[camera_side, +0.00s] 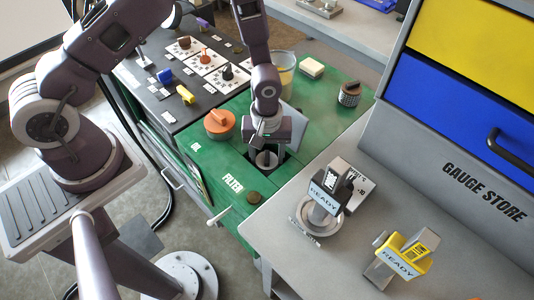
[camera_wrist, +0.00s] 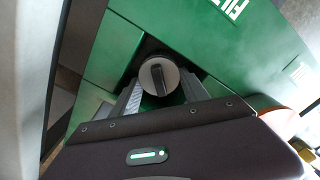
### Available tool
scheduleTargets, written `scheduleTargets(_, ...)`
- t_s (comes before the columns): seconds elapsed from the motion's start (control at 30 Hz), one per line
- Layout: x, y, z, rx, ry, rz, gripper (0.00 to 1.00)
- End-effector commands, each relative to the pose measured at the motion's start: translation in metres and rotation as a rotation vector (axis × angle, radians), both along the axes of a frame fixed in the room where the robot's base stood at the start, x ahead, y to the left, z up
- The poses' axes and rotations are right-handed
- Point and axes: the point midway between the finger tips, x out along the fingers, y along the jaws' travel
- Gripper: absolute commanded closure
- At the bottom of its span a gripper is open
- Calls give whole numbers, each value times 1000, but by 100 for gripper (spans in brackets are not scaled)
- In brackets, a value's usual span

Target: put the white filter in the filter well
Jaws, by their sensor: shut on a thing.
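The white filter (camera_wrist: 172,74), a round pale cap with a dark bar handle, sits between the two fingers of my gripper (camera_wrist: 160,88) in the wrist view. In the side view, my gripper (camera_side: 266,150) points down with the pale filter (camera_side: 266,160) at its fingertips. The filter well (camera_side: 284,158) shows as a dark square opening in the green top, behind the FILTER lettering. The filter is at this opening. My gripper and the filter cover most of it, so I cannot tell how deep the filter sits.
An orange cap (camera_side: 219,124) stands left of the well near the OIL lettering. READY gauges (camera_side: 325,195) occupy the grey bench at right.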

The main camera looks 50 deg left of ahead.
Motion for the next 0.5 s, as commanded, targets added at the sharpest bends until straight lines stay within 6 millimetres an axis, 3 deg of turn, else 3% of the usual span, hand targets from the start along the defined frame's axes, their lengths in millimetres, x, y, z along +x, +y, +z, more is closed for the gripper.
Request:
scheduleTargets(0.23,0,0,-2,1,1,0,89)
scheduleTargets(0.27,0,0,-2,0,0,-1,43)
scheduleTargets(0.3,0,0,-2,0,0,-1,38)
scheduleTargets(0.5,0,0,-1,0,0,0,38)
